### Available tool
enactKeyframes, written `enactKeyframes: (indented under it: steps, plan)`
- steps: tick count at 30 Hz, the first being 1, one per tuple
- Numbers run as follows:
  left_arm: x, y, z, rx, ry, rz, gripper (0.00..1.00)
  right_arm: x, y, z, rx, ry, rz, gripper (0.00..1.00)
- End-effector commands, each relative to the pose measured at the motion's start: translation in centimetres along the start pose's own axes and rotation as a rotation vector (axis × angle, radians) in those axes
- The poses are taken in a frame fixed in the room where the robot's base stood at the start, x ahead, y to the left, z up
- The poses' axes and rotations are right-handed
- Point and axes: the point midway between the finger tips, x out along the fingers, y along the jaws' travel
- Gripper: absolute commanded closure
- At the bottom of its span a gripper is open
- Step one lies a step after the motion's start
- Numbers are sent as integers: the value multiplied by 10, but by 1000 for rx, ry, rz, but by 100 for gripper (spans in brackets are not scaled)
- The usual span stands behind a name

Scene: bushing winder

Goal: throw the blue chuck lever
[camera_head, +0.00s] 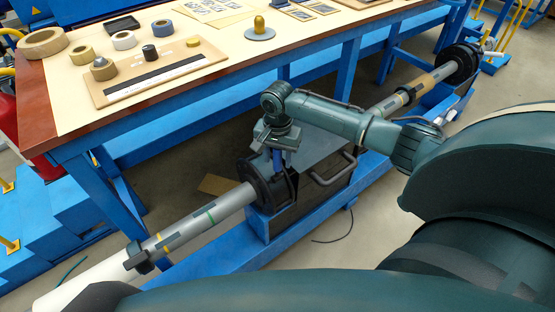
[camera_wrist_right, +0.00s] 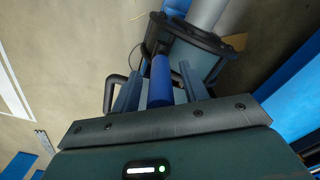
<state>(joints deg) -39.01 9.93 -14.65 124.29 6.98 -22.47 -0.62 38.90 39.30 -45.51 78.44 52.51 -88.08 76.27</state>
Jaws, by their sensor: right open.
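The blue chuck lever (camera_wrist_right: 161,82) is a short blue cylinder. It stands out from the dark chuck (camera_wrist_right: 196,38) in the right wrist view. My right gripper (camera_wrist_right: 160,72) is open, with one finger on each side of the lever. Narrow gaps show between the lever and both fingers. In the head view my right gripper (camera_head: 278,153) points down at the black chuck (camera_head: 262,184) on the winder, and part of the blue lever (camera_head: 277,163) shows below it. My left gripper is not in view.
A grey shaft (camera_head: 205,217) runs left from the chuck, and another shaft section (camera_head: 400,98) runs to the far chuck (camera_head: 460,64). A bent black handle (camera_head: 335,170) is close right of the gripper. A workbench (camera_head: 110,115) with tape rolls and a board stands behind.

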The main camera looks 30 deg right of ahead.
Motion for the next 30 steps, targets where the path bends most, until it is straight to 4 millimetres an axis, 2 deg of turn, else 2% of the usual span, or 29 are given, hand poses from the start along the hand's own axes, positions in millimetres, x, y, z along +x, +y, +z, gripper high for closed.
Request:
enactKeyframes:
  steps: [4,12,27,30]
  plan:
    - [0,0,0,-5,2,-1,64,9,0,0,-1,0,0,56]
    - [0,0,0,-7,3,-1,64,9,0,0,-1,0,0,56]
    - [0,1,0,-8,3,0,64,9,0,0,-1,0,0,97]
    - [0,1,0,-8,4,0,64,9,0,0,-1,0,0,100]
